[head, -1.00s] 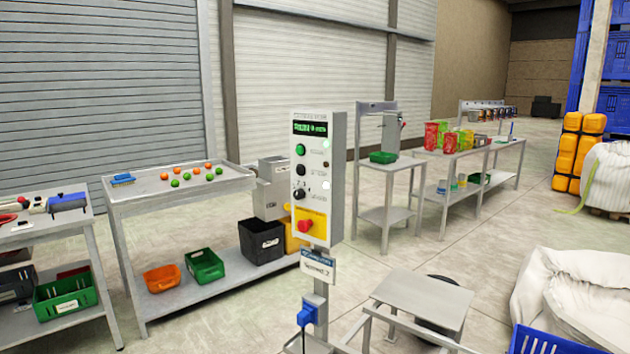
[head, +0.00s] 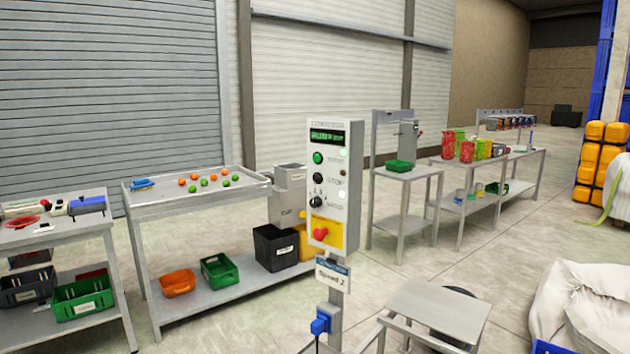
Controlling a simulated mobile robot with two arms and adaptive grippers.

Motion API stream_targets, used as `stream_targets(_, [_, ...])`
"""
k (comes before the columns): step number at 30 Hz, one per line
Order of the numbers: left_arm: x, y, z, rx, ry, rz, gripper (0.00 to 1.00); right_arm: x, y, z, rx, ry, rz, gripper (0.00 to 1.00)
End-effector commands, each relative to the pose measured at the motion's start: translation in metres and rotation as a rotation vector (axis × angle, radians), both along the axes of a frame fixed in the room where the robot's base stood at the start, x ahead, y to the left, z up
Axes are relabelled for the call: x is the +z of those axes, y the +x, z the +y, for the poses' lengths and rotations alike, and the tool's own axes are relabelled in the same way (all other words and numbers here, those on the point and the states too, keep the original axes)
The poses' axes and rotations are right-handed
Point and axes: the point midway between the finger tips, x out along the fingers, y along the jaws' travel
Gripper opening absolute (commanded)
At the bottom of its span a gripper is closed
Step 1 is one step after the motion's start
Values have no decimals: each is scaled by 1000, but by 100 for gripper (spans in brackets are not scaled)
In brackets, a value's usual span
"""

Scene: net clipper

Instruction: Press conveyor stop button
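A grey control panel (head: 346,185) stands upright on a post near the middle of the head view. It has a lit green display (head: 327,137) at the top and a green button (head: 318,158) below it. Under that are a black button (head: 317,177) labelled as stop and a black rotary knob (head: 315,201). A red mushroom button (head: 321,234) sits on a yellow plate at the bottom. A sign reading "Speed 2" (head: 332,275) hangs below the panel. Neither of my grippers is in view.
A sorting table (head: 150,207) with orange and green balls stands behind the panel to the left. A small grey platform (head: 438,312) is at the front right, beside a white bulk bag (head: 585,305). Open concrete floor (head: 425,265) lies to the right.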

Motion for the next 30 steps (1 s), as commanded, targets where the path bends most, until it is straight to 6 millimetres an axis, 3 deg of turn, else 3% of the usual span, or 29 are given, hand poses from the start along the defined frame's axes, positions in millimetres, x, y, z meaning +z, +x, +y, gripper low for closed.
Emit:
stream_targets(2, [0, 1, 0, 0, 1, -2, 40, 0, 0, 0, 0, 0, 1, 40])
stream_targets(12, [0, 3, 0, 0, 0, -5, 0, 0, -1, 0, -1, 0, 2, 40])
stream_targets(30, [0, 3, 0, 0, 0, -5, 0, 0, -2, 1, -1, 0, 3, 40])
